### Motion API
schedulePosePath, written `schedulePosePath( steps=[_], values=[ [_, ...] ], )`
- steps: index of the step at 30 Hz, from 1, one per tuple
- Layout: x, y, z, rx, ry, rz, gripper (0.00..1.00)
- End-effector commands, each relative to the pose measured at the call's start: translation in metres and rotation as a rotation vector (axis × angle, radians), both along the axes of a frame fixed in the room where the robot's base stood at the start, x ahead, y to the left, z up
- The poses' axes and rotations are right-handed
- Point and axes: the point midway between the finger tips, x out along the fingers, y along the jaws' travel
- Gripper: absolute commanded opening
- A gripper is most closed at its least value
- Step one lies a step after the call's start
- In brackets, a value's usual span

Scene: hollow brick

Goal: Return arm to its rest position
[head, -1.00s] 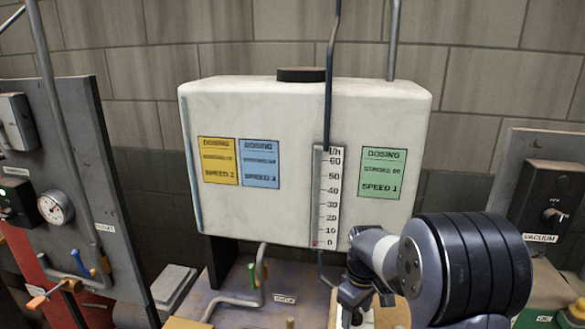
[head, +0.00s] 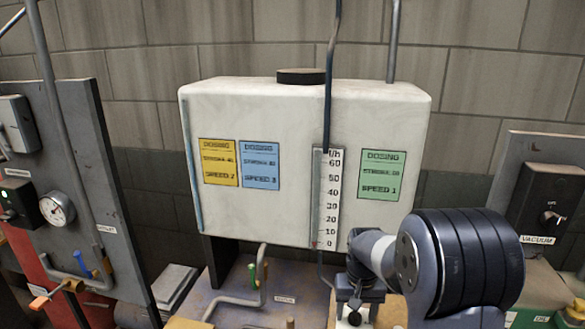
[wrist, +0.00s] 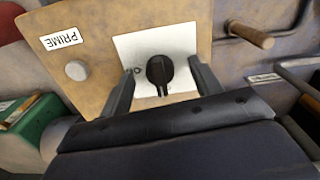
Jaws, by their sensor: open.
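My gripper (wrist: 163,68) is open in the wrist view, one finger on each side of a black knob (wrist: 159,72). The knob sits on a white plate (wrist: 186,42) fixed to a tan panel (wrist: 95,30). I cannot tell how far the fingertips are from the knob, but gaps show on both sides. In the head view my gripper (head: 358,297) is at the lower right, below the white tank, pointing down, with the knob (head: 354,318) just under it. My arm reaches in from the lower right.
The white tank (head: 290,110) with dosing labels and a scale (head: 327,200) stands behind my gripper. A vacuum panel (head: 540,170) is at right, a gauge panel (head: 80,130) at left. In the wrist view, a round grey button (wrist: 77,70) and a wooden handle (wrist: 250,35) flank the knob.

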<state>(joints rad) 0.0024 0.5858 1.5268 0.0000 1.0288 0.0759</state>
Motion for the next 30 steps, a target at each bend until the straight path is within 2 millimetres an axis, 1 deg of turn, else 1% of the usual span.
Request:
schedulePosePath(
  steps=[6, 9, 12, 25, 30],
  values=[
    [0.000, 0.000, 0.002, 0.000, -0.001, -0.126, 0.61],
    [0.001, 0.000, 0.012, 0.000, -0.003, -0.122, 0.61],
    [0.000, 0.000, 0.017, 0.000, -0.001, -0.121, 0.61],
    [-0.001, 0.000, 0.020, 0.000, -0.001, -0.118, 0.61],
    [-0.006, -0.002, 0.027, 0.002, -0.004, -0.110, 0.61]
  ],
)
